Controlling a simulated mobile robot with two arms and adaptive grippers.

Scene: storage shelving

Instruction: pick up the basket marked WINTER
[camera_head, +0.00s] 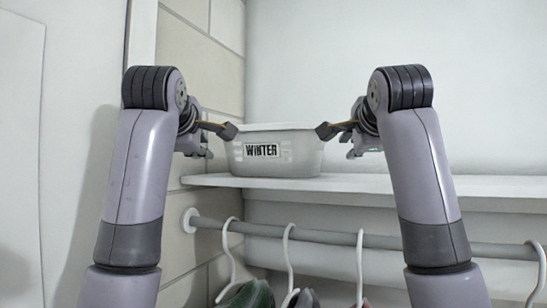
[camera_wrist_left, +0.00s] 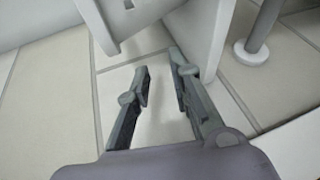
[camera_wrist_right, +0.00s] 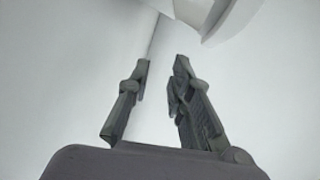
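The white basket marked WINTER (camera_head: 285,165) stands upright on a white shelf (camera_head: 350,183) in the head view, its black-lettered label facing me. My left gripper (camera_head: 228,130) is at the basket's left end, near rim height. My right gripper (camera_head: 326,130) is at its right end, at a similar height. I cannot tell whether either fingertip touches the basket. In the left wrist view the left gripper (camera_wrist_left: 158,66) has its fingers apart with nothing between them. In the right wrist view the right gripper (camera_wrist_right: 161,63) is likewise open and empty.
A grey hanging rod (camera_head: 340,240) runs below the shelf, with several white hangers (camera_head: 289,250) and dark clothing (camera_head: 250,296). A tiled wall (camera_head: 205,65) is close on the left. The shelf right of the basket is clear.

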